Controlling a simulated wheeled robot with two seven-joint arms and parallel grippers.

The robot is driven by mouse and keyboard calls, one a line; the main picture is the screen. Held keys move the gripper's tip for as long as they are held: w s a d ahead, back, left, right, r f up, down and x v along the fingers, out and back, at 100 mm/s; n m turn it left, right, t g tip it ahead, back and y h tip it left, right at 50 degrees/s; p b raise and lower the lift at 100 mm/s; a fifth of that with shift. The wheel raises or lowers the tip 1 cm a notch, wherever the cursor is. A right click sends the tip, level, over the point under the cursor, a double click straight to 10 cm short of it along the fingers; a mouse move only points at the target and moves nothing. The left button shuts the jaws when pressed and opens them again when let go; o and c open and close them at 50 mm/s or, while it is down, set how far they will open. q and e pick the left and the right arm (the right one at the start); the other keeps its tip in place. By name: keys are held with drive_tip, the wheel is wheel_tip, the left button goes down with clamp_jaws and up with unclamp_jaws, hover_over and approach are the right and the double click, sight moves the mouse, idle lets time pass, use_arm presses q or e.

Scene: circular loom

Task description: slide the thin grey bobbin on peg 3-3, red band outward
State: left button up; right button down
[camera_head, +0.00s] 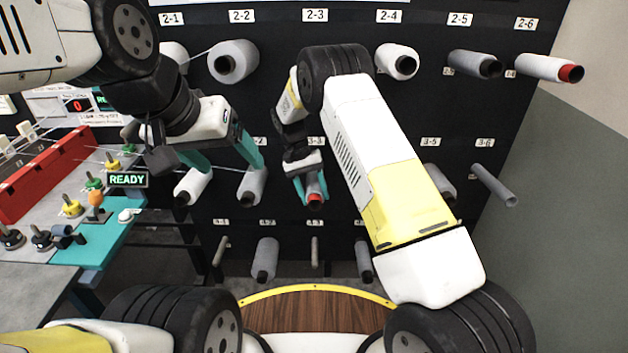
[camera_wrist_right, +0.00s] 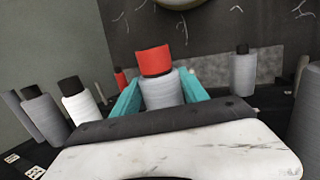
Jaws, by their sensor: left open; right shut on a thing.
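My right gripper (camera_head: 312,188) is shut on a grey bobbin (camera_wrist_right: 162,90) just below the 3-3 label (camera_head: 315,141) on the dark panel. The bobbin's red band (camera_head: 315,198) faces out from the panel, towards the head camera. In the right wrist view the red band (camera_wrist_right: 154,60) stands clear of the teal fingers, which grip the grey body on both sides. Peg 3-3 is hidden behind the gripper and bobbin; I cannot tell whether the bobbin is around it. My left gripper (camera_head: 222,160) is open and empty, left of the right one, its fingers over the row-3 bobbins.
Grey bobbins sit at several places, including below 3-2 (camera_head: 252,186) and 4-2 (camera_head: 265,259). A red-ended bobbin (camera_head: 545,68) is at 2-6. A bare grey tube (camera_head: 495,185) sticks out below 3-6. A teal-edged bench (camera_head: 95,235) with small parts stands left.

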drive_tip(key=shift+w, duration=0.15)
drive_tip(key=shift+w, duration=0.25)
drive_tip(key=c, duration=0.5)
unclamp_jaws()
